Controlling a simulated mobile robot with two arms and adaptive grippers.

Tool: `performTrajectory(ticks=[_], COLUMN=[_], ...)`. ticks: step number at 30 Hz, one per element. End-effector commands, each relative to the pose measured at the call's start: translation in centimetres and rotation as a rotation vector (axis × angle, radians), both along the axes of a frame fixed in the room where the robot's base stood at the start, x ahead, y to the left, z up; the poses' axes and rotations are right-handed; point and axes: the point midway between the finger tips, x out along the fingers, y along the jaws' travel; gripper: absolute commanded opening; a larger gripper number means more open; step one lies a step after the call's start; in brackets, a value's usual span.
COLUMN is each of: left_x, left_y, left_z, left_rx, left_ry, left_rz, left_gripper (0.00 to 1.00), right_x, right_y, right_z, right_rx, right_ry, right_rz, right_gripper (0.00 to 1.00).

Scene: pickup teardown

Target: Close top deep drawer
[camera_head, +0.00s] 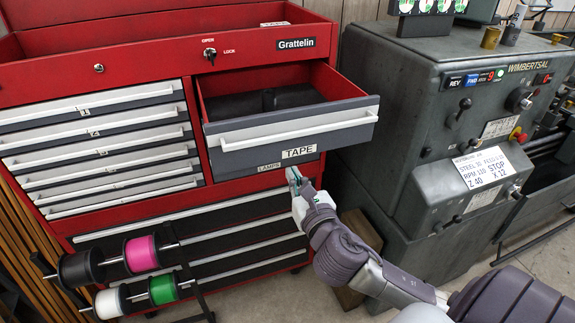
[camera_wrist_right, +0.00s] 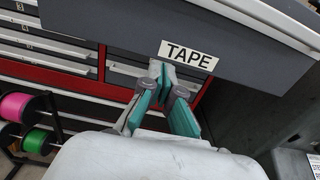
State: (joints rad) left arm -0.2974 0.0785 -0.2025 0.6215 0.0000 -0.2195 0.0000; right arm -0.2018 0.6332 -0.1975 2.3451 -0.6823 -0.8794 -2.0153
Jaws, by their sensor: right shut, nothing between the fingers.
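The top deep drawer (camera_head: 292,132) of the red tool chest is pulled out, and its open inside shows. It has a dark grey front, a long white handle and a TAPE label; the front also shows in the right wrist view (camera_wrist_right: 120,30). My right gripper (camera_head: 293,176) is just below the drawer front, under the TAPE label. In the right wrist view its green-padded fingers (camera_wrist_right: 165,75) meet at the tips, empty, close to the front's lower edge. I cannot tell whether they touch it. My left gripper is not in view.
Below is another drawer labelled LAMPS (camera_head: 268,168), shut. Several shallow drawers (camera_head: 90,130) on the left are shut. A rack with colored spools (camera_head: 141,253) stands at lower left. A grey Wimbertsal machine (camera_head: 400,110) stands close on the right.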

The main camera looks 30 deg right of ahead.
Motion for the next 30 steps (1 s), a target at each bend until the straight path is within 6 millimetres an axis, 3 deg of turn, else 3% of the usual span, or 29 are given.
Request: performTrajectory(ticks=[3,9,24,30], left_x=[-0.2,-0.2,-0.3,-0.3], left_y=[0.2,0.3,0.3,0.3], left_z=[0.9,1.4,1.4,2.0], left_rx=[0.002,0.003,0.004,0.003], left_ry=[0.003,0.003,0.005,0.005], left_rz=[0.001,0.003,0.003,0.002], left_gripper=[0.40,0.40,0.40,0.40], right_x=[2.0,3.8,4.3,6.1], right_y=[-0.5,-0.9,-1.0,-1.5], right_z=[0.3,0.1,0.0,0.2], right_rx=[0.001,0.001,0.001,0.001], right_ry=[0.000,0.001,0.001,0.000], right_rz=[-0.001,0.001,0.002,0.000], right_gripper=[0.00,0.00,0.00,0.00])
